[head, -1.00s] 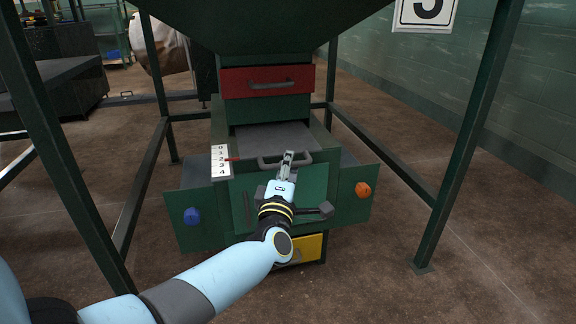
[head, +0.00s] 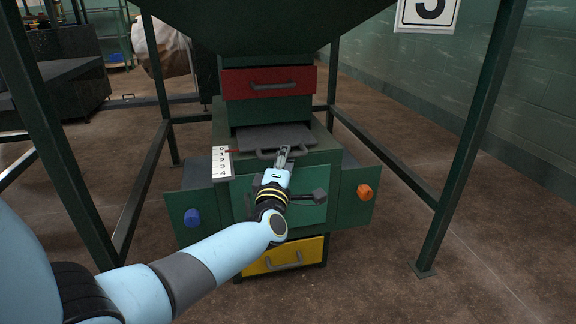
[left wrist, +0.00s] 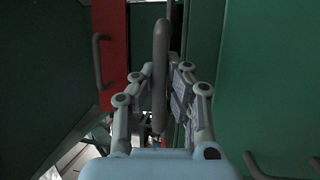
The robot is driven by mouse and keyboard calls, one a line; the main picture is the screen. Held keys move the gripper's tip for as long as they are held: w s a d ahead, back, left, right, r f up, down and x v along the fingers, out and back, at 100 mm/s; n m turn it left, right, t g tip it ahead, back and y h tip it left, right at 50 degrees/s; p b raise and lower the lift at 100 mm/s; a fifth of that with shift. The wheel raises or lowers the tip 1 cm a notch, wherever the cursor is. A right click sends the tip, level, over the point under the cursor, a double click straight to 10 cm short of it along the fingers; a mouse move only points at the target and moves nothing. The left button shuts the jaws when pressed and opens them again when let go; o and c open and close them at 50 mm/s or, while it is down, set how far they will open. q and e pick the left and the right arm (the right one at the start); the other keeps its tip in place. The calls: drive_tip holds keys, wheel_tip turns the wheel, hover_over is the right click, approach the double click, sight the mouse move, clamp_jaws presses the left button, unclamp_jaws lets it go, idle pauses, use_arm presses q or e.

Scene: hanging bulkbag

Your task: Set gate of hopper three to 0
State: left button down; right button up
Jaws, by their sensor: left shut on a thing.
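The hopper's grey gate plate (head: 272,138) lies in the green housing under the red drawer, with a bar handle at its front edge. My left gripper (head: 284,152) is shut on this handle. In the left wrist view the grey handle (left wrist: 160,65) passes between the two fingers (left wrist: 158,98). A white scale (head: 222,163) marked 0 to 4 stands left of the plate. Its red pointer (head: 234,151) is near the 0 mark, at the top of the scale. My right gripper is not in view.
A red drawer (head: 268,81) is above the gate and a yellow drawer (head: 284,258) below. Side panels carry a blue knob (head: 192,218) and an orange knob (head: 364,192). Green frame legs (head: 470,140) stand on both sides. A numbered sign (head: 427,14) is cut off above.

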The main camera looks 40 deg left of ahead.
use_arm(q)
drive_tip(key=c, duration=1.3)
unclamp_jaws()
drive_tip(key=shift+c, duration=0.2)
drive_tip(key=v, duration=1.2)
